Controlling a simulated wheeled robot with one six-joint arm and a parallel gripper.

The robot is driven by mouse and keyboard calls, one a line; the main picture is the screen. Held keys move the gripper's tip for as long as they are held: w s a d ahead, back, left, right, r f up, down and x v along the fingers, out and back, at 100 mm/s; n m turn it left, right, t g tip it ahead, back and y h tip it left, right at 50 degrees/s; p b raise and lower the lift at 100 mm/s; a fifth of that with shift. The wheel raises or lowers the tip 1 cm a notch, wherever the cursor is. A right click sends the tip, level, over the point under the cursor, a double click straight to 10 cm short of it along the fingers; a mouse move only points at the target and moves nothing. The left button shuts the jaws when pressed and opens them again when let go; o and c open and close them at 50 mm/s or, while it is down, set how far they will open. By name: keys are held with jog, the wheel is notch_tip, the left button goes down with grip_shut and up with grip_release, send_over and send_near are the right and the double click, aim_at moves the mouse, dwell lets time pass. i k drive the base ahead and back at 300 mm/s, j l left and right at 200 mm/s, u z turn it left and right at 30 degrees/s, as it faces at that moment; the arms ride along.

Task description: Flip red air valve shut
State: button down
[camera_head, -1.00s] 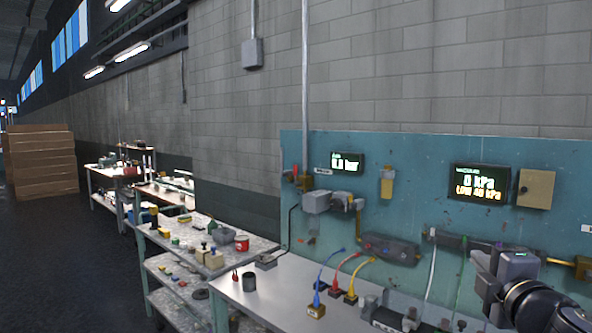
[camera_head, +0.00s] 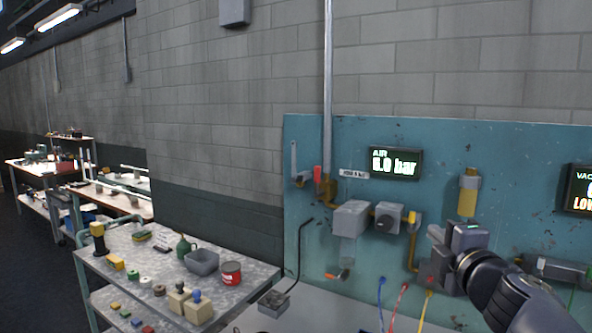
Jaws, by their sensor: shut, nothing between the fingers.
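The red air valve handle (camera_head: 317,174) stands upright near the upper left of the teal panel (camera_head: 480,150), beside a brass valve body (camera_head: 327,188). A small label (camera_head: 353,174) is to its right. My gripper (camera_head: 434,234) is in front of the panel, to the right of the valve and lower in the picture, well apart from it. It points left and is shut and empty. Its fingertips are small and hard to make out.
A grey regulator (camera_head: 350,218) and brass piping (camera_head: 413,250) lie between the valve and my gripper. Coloured hoses (camera_head: 400,302) rise from the bench below. A cart (camera_head: 130,262) with tools stands at left.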

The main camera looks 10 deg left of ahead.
aim_at(318, 194)
jog(key=i+j, duration=0.25)
jog(key=j, duration=0.15)
jog(key=i+j, duration=0.25)
jog(key=j, duration=0.2)
jog(key=i+j, duration=0.25)
jog(key=j, duration=0.15)
jog(key=i+j+z, duration=0.1)
jog(key=i+j, duration=0.15)
jog(key=j, duration=0.2)
